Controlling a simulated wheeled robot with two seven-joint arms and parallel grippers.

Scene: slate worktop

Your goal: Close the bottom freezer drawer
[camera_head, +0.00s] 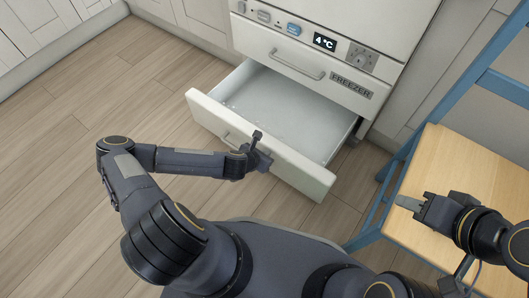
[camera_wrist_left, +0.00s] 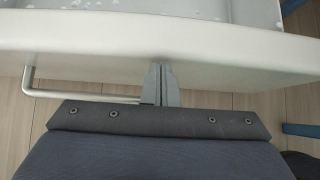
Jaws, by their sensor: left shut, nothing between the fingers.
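The bottom freezer drawer (camera_head: 309,173) is pulled out from the white freezer and looks empty, with frosty specks inside. Its front panel and handle (camera_wrist_left: 90,96) show in the left wrist view. My left gripper (camera_head: 256,139) is at the outer face of the drawer front, beside the right end of the handle. In the left wrist view its shut fingers (camera_wrist_left: 161,70) point at the panel and reach it or nearly so; I cannot tell whether they touch. They hold nothing. My right gripper (camera_head: 408,203) is over the wooden chair seat, away from the drawer; its finger opening is unclear.
A closed upper drawer (camera_head: 300,62) with its own handle sits above, under a panel with a 4 °C display (camera_head: 325,42). A blue chair with a wooden seat (camera_head: 465,165) stands at the right. The wooden floor (camera_head: 100,95) at the left is clear.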

